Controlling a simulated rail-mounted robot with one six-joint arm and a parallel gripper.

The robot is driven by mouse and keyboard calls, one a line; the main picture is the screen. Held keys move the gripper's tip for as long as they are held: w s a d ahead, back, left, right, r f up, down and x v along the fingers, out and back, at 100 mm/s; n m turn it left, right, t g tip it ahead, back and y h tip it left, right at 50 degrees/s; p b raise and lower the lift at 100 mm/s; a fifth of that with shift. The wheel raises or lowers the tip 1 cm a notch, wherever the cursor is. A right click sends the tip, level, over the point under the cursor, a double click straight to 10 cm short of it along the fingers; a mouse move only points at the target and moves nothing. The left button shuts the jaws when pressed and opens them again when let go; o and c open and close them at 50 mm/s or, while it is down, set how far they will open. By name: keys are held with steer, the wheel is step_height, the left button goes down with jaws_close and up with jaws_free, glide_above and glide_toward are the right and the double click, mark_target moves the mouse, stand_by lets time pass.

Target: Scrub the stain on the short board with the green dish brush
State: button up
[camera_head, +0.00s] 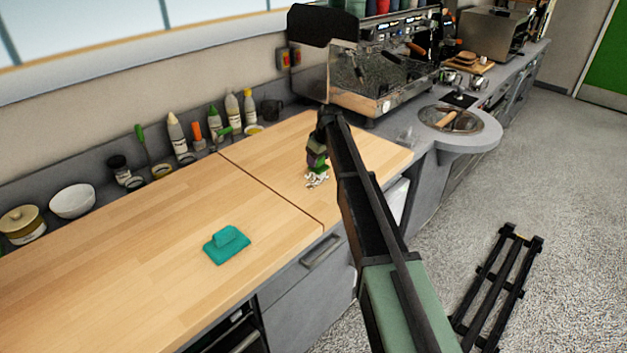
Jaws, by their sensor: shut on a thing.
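The short board (375,150) is the right-hand wooden worktop section, past a dark seam. My gripper (317,155) points down over its left part, shut on the green dish brush (319,169). Only a small green part of the brush shows below the jaws; the rest is hidden by my gripper and arm. A whitish, broken-edged patch (316,182), which looks like the stain, lies on the board right under the brush. The brush looks to be at or just above the patch; I cannot tell if they touch.
Bottles (176,134), small jars and a white bowl (73,201) line the back ledge. A coffee machine (375,65) stands behind the short board. A round sink (450,119) is at right. The board around the patch is clear.

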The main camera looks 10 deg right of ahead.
mark_target(310, 168)
stand_by(0.3)
steer(key=shift+s+a, duration=0.65)
steer(key=shift+a, duration=0.3)
steer(key=shift+s+a, duration=0.6)
steer(key=shift+a, duration=0.3)
steer(key=shift+s+a, duration=0.95)
steer(key=shift+a, duration=0.3)
steer(key=shift+w+d, duration=0.7)
steer(key=shift+d, duration=0.25)
steer(key=shift+w+d, duration=0.65)
steer(key=shift+d, duration=0.25)
steer(key=shift+w+d, duration=0.45)
steer(key=shift+d, duration=0.2)
steer(key=shift+w+d, duration=0.45)
steer(key=shift+d, duration=0.2)
